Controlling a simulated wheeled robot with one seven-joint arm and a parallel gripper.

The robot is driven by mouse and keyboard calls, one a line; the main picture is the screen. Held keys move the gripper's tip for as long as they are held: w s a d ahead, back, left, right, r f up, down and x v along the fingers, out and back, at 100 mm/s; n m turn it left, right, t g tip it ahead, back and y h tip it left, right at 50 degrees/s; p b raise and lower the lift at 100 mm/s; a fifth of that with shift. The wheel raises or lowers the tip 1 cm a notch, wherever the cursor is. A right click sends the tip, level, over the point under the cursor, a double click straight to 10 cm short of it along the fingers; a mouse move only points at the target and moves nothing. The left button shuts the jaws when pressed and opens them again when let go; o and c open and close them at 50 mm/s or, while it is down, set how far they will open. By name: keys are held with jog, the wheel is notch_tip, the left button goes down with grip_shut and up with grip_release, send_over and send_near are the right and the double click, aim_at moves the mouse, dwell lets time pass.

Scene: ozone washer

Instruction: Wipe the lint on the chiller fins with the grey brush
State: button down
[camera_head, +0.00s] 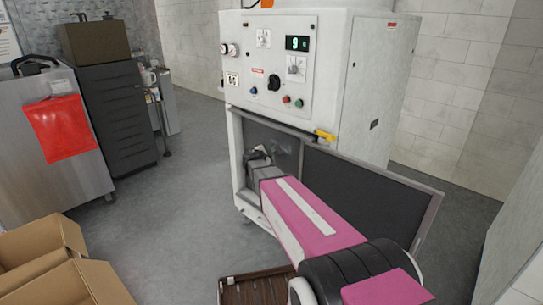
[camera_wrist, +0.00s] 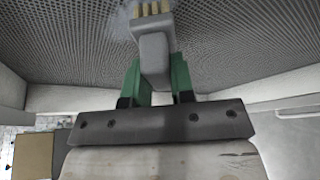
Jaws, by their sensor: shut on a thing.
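My gripper (camera_wrist: 156,78) is shut on the grey brush (camera_wrist: 153,45), with one green finger on each side of its handle. The brush's tan bristles (camera_wrist: 152,8) point toward the chiller fins (camera_wrist: 230,45), a dark mesh-like surface. Whether the bristles touch the fins I cannot tell. Whitish lint (camera_wrist: 121,22) shows as a hazy patch beside the bristles, at their left. In the head view, my gripper (camera_head: 258,154) is inside the open lower bay of the white chiller (camera_head: 345,95). A pale haze of lint (camera_head: 284,149) shows there; my arm hides part of the bay.
The open panel (camera_head: 365,195) stands to the right of my arm. A yellow item (camera_head: 325,135) sits at the bay's top edge. Cardboard boxes (camera_head: 45,250) are at lower left, a brown slatted item (camera_head: 255,290) at the bottom. The floor left of the chiller is clear.

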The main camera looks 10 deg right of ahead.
jog(key=shift+w+a, duration=1.15)
jog(key=shift+w, duration=0.7)
jog(key=s+d+r, duration=0.1)
jog(key=s+d, duration=0.6)
jog(key=s, duration=0.4)
jog(key=shift+s+d+r, duration=0.3)
jog(key=shift+s+d, duration=0.05)
jog(key=shift+d, duration=0.05)
dwell(0.5)
jog(key=shift+s, duration=0.1)
jog(key=shift+s+a, duration=0.5)
jog(key=shift+a, duration=0.35)
jog(key=shift+s+a, duration=0.55)
jog(key=shift+a, duration=0.25)
jog(key=shift+s+a, duration=0.5)
jog(key=shift+a, duration=0.35)
jog(key=shift+s+a, duration=0.45)
jog(key=shift+a, duration=0.2)
jog(key=shift+s+a, duration=0.4)
jog(key=shift+a, duration=0.2)
